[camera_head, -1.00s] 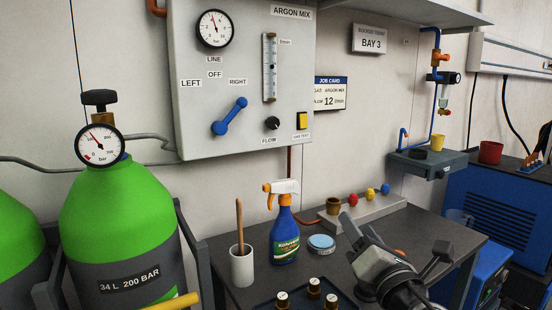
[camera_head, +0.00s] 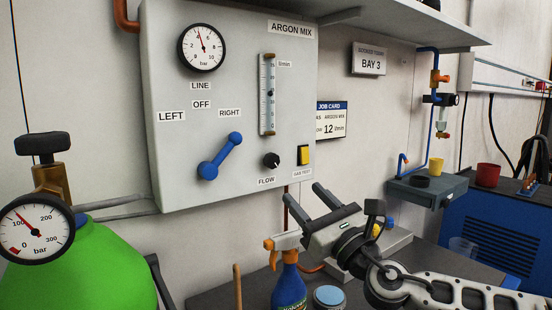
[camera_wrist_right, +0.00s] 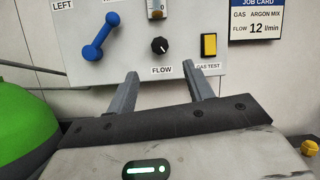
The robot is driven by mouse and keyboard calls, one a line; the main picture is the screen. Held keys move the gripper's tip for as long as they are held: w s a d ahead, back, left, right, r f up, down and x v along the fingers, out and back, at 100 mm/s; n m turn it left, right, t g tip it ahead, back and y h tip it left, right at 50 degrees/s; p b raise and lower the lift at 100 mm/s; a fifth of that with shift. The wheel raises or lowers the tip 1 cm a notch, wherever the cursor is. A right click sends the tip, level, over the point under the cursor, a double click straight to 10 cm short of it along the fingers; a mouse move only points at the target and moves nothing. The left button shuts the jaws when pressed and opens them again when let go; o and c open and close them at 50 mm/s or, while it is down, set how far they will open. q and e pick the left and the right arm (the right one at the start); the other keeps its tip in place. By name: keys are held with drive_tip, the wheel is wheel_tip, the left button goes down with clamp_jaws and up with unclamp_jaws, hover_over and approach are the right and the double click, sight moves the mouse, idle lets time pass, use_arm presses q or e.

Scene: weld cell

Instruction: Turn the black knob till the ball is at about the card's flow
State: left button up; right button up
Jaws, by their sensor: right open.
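The black knob (camera_head: 271,160) sits on the grey gas panel (camera_head: 230,130) above the FLOW label. It also shows in the right wrist view (camera_wrist_right: 160,45), between and beyond my fingers. The flow tube (camera_head: 267,95) with its scale is above the knob; a small dark ball seems to show near its middle, too small to read exactly. The job card (camera_head: 331,120) at the panel's right reads argon mix, flow 12 l/min. My right gripper (camera_head: 304,204) is open and empty, below and right of the knob, apart from it. My left gripper is not in view.
A blue lever (camera_head: 220,157) points toward RIGHT, left of the knob. A yellow gas test button (camera_head: 303,155) is close right of it. A spray bottle (camera_head: 288,285) stands on the bench below my right gripper. A green cylinder (camera_head: 100,270) with gauge stands left.

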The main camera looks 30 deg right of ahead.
sight(274, 163)
drive_tip(key=p+x, duration=0.3)
drive_tip(key=x, duration=0.7)
drive_tip(key=shift+r, duration=0.1)
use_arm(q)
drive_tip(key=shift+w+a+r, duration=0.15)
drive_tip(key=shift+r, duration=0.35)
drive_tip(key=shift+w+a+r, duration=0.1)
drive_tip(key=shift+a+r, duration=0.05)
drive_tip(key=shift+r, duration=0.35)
use_arm(e)
drive_tip(key=shift+w+a+r, duration=0.1)
drive_tip(key=shift+w, duration=0.5)
drive_tip(key=c, duration=1)
drive_tip(key=shift+o, duration=0.2)
drive_tip(key=shift+a+r+m+h+p, duration=0.2)
drive_tip(key=shift+m+h+p, duration=0.5)
drive_tip(key=shift+m, duration=0.4)
drive_tip(key=shift+m+h+p, duration=0.3)
drive_tip(key=shift+m+p, duration=0.1)
drive_tip(key=shift+m, duration=0.5)
drive_tip(key=shift+d+f, duration=0.1)
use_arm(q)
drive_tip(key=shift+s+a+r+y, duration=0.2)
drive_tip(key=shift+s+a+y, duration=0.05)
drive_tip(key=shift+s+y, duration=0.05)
use_arm(e)
drive_tip(key=o, duration=1)
drive_tip(key=shift+c, duration=0.2)
